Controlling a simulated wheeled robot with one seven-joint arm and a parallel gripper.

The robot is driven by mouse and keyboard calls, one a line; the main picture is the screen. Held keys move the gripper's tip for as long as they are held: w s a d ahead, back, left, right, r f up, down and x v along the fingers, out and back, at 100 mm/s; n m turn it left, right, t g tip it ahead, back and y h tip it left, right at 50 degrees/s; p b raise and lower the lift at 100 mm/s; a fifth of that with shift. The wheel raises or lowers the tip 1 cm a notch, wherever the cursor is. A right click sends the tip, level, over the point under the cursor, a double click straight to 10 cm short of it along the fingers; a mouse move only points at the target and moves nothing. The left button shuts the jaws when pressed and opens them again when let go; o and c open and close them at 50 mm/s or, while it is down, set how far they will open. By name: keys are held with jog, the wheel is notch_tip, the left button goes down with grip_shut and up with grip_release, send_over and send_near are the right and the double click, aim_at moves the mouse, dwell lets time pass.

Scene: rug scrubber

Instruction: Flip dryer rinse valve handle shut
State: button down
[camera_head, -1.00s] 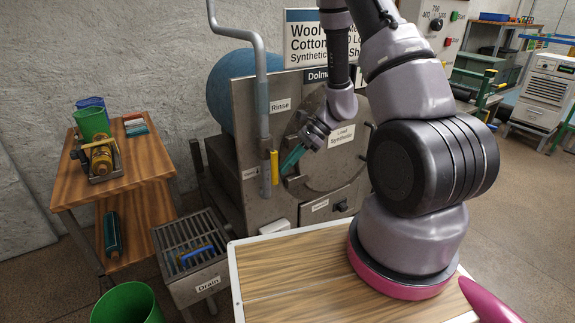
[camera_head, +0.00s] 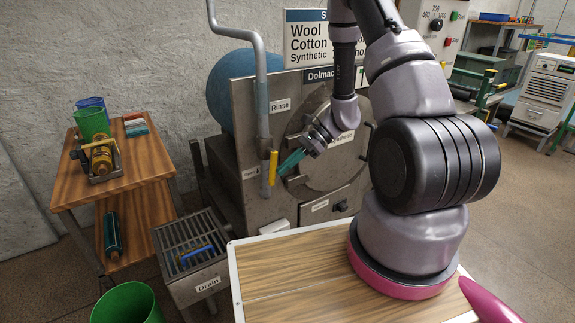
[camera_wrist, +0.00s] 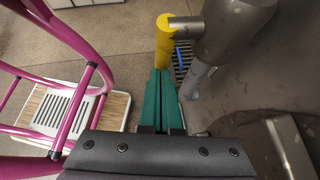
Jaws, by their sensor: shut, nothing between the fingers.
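The rinse valve handle (camera_head: 273,168) is a yellow lever on the grey vertical rinse pipe (camera_head: 263,100), at the front left of the dryer (camera_head: 244,130). It hangs roughly upright beside the pipe. In the wrist view the yellow handle (camera_wrist: 164,40) is just beyond the fingertips, with its grey stem running right to the pipe. My gripper (camera_head: 283,172) has green fingers, shut and empty, with tips close to the handle's right side. The wrist view shows the shut fingers (camera_wrist: 161,74) side by side; I cannot tell whether they touch the handle.
A slatted drain basin (camera_head: 190,250) stands below left of the pipe. A wooden cart (camera_head: 140,165) with buckets and rollers is at the left. A green bucket (camera_head: 127,305) is at the bottom left. The round dryer door (camera_head: 345,165) is close behind my wrist.

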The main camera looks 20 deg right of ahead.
aim_at(273, 174)
jog(key=a+y, duration=0.1)
jog(key=y, duration=0.2)
jog(key=s+a+g+y, duration=0.1)
jog(key=y, duration=0.1)
jog(key=a+f+m+y, duration=0.1)
jog(key=a+y, duration=0.1)
jog(key=y, duration=0.1)
jog(key=shift+s+g+y, duration=0.15)
jog(key=shift+g+y, duration=0.15)
jog(key=shift+g, duration=0.1)
jog(key=a+y, duration=0.1)
jog(key=y, duration=0.1)
jog(key=a+r+m+y, duration=0.1)
jog(key=y, duration=0.1)
jog(key=s+a+r+y, duration=0.1)
jog(key=y, duration=0.1)
jog(key=shift+m, duration=0.3)
dwell(0.3)
